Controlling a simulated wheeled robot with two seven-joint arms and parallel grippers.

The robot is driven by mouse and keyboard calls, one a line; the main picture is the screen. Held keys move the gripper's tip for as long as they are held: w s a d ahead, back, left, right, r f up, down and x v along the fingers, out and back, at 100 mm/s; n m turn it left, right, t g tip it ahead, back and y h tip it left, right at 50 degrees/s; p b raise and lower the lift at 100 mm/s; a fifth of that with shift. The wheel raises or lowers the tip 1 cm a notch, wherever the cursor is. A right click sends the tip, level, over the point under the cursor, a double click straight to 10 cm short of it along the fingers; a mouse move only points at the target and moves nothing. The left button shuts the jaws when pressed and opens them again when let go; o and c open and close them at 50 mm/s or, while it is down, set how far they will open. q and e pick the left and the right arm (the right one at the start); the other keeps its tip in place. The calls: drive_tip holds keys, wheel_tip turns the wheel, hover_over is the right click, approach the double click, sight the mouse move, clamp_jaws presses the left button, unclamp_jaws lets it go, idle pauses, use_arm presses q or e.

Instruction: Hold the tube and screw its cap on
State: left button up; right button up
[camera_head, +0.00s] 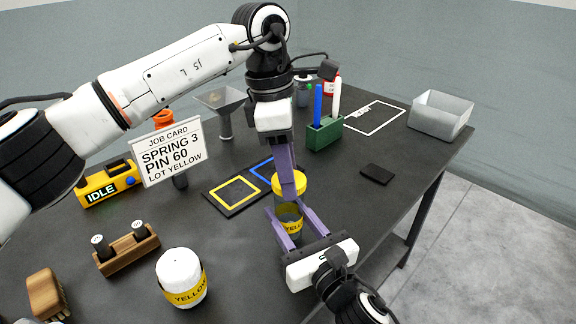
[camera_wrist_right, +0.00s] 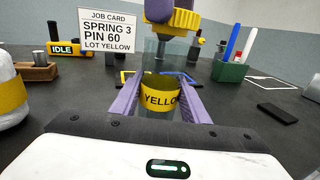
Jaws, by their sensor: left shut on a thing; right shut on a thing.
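The clear tube (camera_head: 290,212) stands upright with a yellow band lettered YELLOW; it also shows in the right wrist view (camera_wrist_right: 160,97). My right gripper (camera_head: 291,232) is shut on its lower part, a purple finger on each side. The yellow cap (camera_head: 291,184) is at the tube's top and shows in the right wrist view (camera_wrist_right: 172,16). My left gripper (camera_head: 290,178) comes from above and is shut on the cap. The cap looks roughly in line with the tube; I cannot tell whether the threads are engaged.
A mat with yellow and blue squares (camera_head: 233,207) lies behind the tube. A white jar with a yellow band (camera_head: 181,279) stands front left. A wooden holder (camera_head: 126,252), job card (camera_head: 168,153), green pen box (camera_head: 324,135), black pad (camera_head: 377,174) and grey bin (camera_head: 440,116) stand around.

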use_arm(q)
drive_tip(key=shift+f, duration=0.6)
idle(0.4)
drive_tip(key=m+g, duration=0.1)
drive_tip(key=m, duration=0.8)
drive_tip(key=m+y, duration=0.1)
drive_tip(key=m, duration=0.1)
drive_tip(key=shift+w+d+m+g, duration=0.1)
drive_tip(key=shift+m+g, duration=0.2)
drive_tip(key=shift+m, duration=0.1)
drive_tip(key=m, duration=0.5)
drive_tip(key=shift+m+y, duration=0.4)
drive_tip(key=m, duration=0.5)
drive_tip(key=shift+y, duration=0.4)
drive_tip(key=o, duration=1.1)
